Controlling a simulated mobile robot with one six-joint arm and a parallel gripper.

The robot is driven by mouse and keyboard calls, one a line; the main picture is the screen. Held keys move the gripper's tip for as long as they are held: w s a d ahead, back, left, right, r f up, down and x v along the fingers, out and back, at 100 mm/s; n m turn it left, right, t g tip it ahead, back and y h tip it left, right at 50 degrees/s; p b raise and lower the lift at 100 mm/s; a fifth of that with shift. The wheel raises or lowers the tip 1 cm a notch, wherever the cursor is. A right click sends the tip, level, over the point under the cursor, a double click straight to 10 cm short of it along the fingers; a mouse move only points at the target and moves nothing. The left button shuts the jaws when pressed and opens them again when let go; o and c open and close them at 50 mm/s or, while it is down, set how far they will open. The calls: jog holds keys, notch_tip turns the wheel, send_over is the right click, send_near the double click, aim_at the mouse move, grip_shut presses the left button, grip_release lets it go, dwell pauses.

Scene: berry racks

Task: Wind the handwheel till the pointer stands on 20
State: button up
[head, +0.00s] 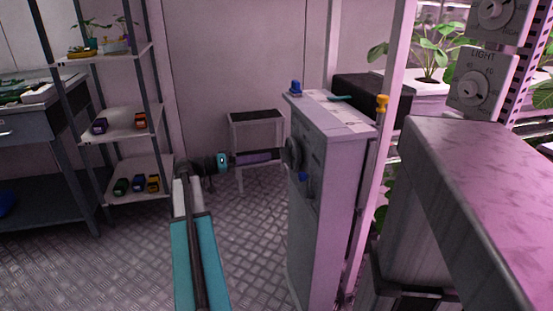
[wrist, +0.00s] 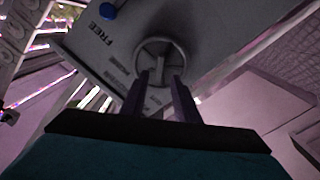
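The handwheel (head: 292,154) is a grey wheel on the side of a tall grey cabinet (head: 340,200). In the wrist view the handwheel (wrist: 162,41) shows its round rim and a spoke. My gripper (head: 274,157) reaches toward it from the left. In the wrist view my gripper's (wrist: 161,76) two dark fingers are apart, with their tips over the lower part of the wheel, one on each side of the spoke. I cannot tell whether they touch it. No pointer or scale with 20 can be made out.
The word FREE and a blue knob (wrist: 108,12) are on the cabinet face near the wheel. A small stand (head: 256,118) is behind the gripper. A shelf rack (head: 128,120) stands at the left. LIGHT dials (head: 472,88) are at the right. The floor between is clear.

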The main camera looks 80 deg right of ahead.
aim_at(290, 155)
jog(key=shift+b+x, duration=0.35)
jog(key=shift+x, duration=2.5)
grip_shut()
